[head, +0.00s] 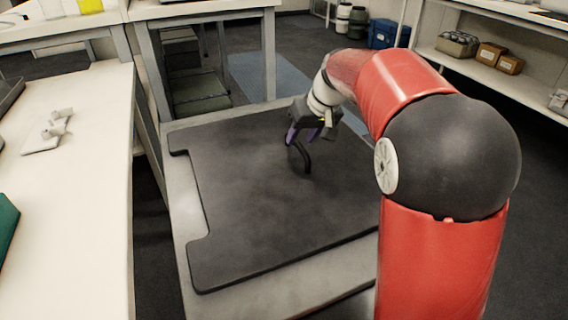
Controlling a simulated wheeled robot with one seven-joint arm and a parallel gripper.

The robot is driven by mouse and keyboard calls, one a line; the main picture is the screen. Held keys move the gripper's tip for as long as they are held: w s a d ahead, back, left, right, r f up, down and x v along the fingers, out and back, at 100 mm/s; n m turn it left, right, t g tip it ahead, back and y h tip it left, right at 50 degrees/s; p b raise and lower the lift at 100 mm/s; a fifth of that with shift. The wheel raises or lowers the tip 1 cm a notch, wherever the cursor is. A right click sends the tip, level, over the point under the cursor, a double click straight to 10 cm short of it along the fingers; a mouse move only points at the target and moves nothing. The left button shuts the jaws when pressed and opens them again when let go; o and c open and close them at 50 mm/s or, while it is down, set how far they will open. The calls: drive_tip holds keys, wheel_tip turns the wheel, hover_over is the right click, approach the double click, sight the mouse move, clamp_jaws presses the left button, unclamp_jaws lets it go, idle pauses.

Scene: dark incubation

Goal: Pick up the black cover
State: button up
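The black cover (260,210) is a wide, flat dark panel with notched corners. It lies on a light grey surface (205,310) in the middle of the head view. A curved black handle (304,158) stands up near its middle-right. My gripper (298,136) reaches over the cover from the right, at the upper end of the handle. Its purple-edged fingers are small and partly hidden by its own body. I cannot tell whether they touch or enclose the handle.
A white bench (75,200) runs along the left, with small light parts (55,128) and a green item (6,222) on it. Another table (200,12) stands behind. Shelves with boxes (490,55) line the right. Dark floor (530,180) is open at the right.

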sight(297, 141)
drive_tip(key=shift+x, duration=1.8)
drive_tip(key=shift+s+f, duration=0.1)
drive_tip(key=shift+f, duration=0.15)
clamp_jaws()
drive_tip(key=shift+r, duration=0.1)
